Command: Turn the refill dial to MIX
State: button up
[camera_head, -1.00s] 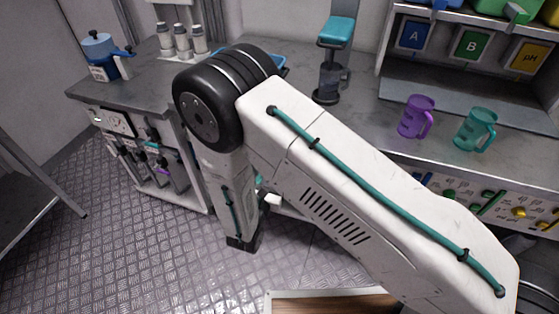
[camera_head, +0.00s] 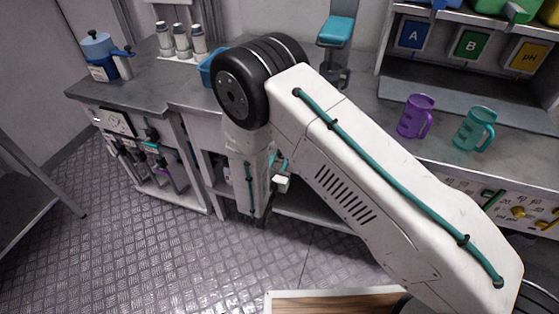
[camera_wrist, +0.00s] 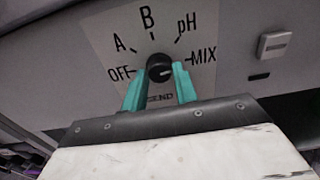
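The refill dial (camera_wrist: 160,68) is a round black knob on a pale plate (camera_wrist: 105,50) in the wrist view. The plate is marked OFF, A, B, pH and MIX around it, with MIX on the right. Partly hidden lettering sits below the knob. My gripper (camera_wrist: 159,77) has two teal fingers, spread apart, with tips at the knob's lower left and lower right. I cannot tell whether they touch it. The knob's pointer direction is too small to read surely. In the head view my arm hides the gripper, and I cannot make out the dial.
A light switch-like box (camera_wrist: 274,44) sits right of the plate. On the counter stand a purple mug (camera_head: 415,116), a teal mug (camera_head: 474,129), a blue-lidded container (camera_head: 99,57) and a dispenser with a teal top (camera_head: 337,31). The floor (camera_head: 150,245) at left is clear.

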jog(key=shift+m, duration=0.8)
jog(key=o, duration=1)
jog(key=shift+c, duration=0.2)
jog(key=shift+s+a, duration=0.1)
jog(key=v, duration=0.7)
jog(key=shift+s, duration=0.3)
